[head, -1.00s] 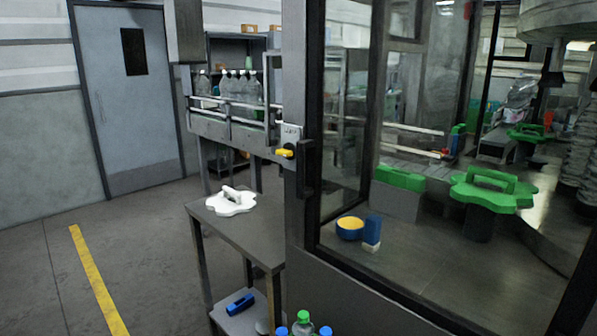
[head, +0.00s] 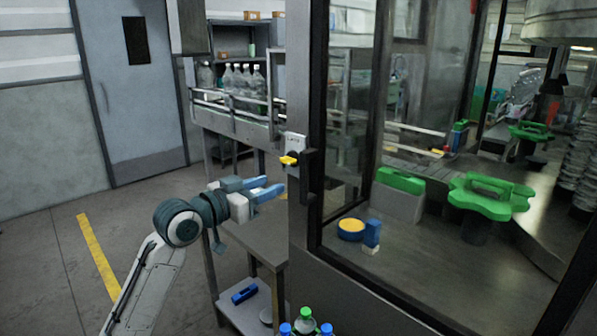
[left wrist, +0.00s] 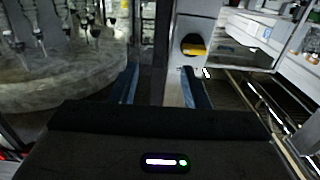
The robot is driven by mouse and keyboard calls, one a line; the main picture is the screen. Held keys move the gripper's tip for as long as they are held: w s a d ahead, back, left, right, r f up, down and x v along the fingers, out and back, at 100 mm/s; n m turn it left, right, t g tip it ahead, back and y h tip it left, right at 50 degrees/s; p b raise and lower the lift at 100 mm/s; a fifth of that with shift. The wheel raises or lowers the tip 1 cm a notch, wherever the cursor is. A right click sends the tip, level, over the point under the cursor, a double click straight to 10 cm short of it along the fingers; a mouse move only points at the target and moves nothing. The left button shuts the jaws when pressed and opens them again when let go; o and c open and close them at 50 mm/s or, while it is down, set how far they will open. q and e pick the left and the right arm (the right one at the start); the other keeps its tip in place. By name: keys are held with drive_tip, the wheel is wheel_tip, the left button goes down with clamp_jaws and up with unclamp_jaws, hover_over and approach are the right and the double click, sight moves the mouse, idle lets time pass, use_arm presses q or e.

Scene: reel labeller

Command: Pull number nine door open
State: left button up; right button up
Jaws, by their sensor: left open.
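The glass door (head: 440,250) in a dark frame fills the right of the head view and appears closed. Its black upright handle (head: 306,176) sits on the left edge, beside the grey post (head: 298,120). No number nine is readable. A yellow switch knob (head: 289,160) is on the post; it also shows in the left wrist view (left wrist: 193,48). My left gripper (head: 272,187) is open, its blue fingers pointing right toward the handle, a little apart from it. In the left wrist view, a dark upright bar (left wrist: 161,45) appears ahead between the fingertips (left wrist: 162,88).
A side table (head: 262,248) stands below my left gripper, with a blue tool (head: 244,293) on its lower shelf. Capped bottles (head: 305,322) are at the bottom edge. Behind the glass are green star-shaped parts (head: 490,197) and a blue-yellow bowl (head: 351,229). Open floor lies left.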

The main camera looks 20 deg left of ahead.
sight(302, 172)
use_arm(q)
drive_tip(key=p+x, duration=0.3)
drive_tip(key=x, duration=0.6)
drive_tip(key=shift+w+d+f+p, duration=0.1)
drive_tip(key=shift+w+d+p, duration=0.2)
drive_tip(key=shift+w, duration=0.4)
drive_tip(key=shift+c, duration=0.4)
clamp_jaws()
